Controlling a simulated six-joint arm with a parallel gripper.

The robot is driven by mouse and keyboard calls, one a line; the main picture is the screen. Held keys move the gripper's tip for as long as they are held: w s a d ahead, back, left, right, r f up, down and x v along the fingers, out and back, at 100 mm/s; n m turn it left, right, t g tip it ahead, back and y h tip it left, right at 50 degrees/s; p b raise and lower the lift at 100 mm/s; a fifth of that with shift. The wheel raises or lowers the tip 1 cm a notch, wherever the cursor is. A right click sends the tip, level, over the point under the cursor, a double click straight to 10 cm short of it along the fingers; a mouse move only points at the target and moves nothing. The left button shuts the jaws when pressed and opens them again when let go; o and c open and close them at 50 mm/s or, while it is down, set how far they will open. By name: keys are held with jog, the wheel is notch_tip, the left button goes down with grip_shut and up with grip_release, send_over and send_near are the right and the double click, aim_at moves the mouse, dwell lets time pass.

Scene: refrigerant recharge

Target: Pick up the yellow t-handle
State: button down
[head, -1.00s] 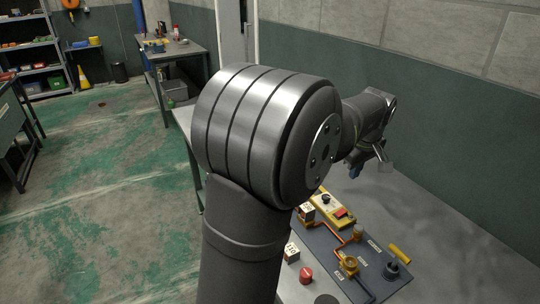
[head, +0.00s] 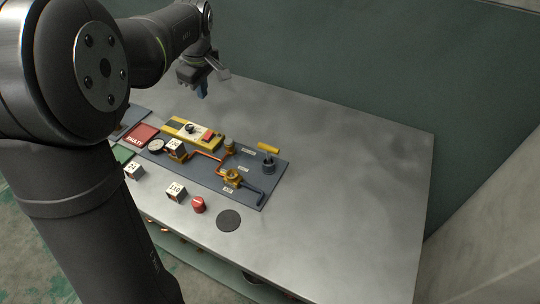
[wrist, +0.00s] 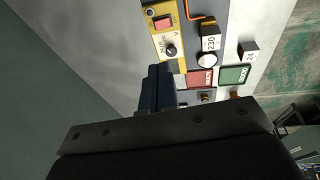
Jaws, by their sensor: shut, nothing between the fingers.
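The yellow t-handle (head: 268,148) shows in the head view as a short yellow bar at the back right of the dark panel (head: 217,180). It is just above a dark round fitting (head: 268,166); I cannot tell how the two join. My gripper (head: 202,91) is up and to the left of the handle, above the back of the table, well apart from it. Its dark blue fingers are shut and empty, and show also in the wrist view (wrist: 158,88). The handle does not show in the wrist view.
A yellow box with a red switch (head: 192,133), orange pipes and a brass valve (head: 232,178) sit on the panel. Number blocks, a red cap (head: 198,205) and a black disc (head: 229,220) lie in front. The table's right side (head: 370,190) is clear.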

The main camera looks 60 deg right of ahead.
jog(key=shift+c, duration=2)
grip_release()
jog(key=m+g+h, duration=0.2)
jog(key=m, duration=1.6)
send_near(268, 146)
jog(key=x, duration=0.6)
jog(key=shift+w+f, duration=0.15)
jog(key=shift+f, duration=0.2)
jog(key=shift+x, duration=2.75)
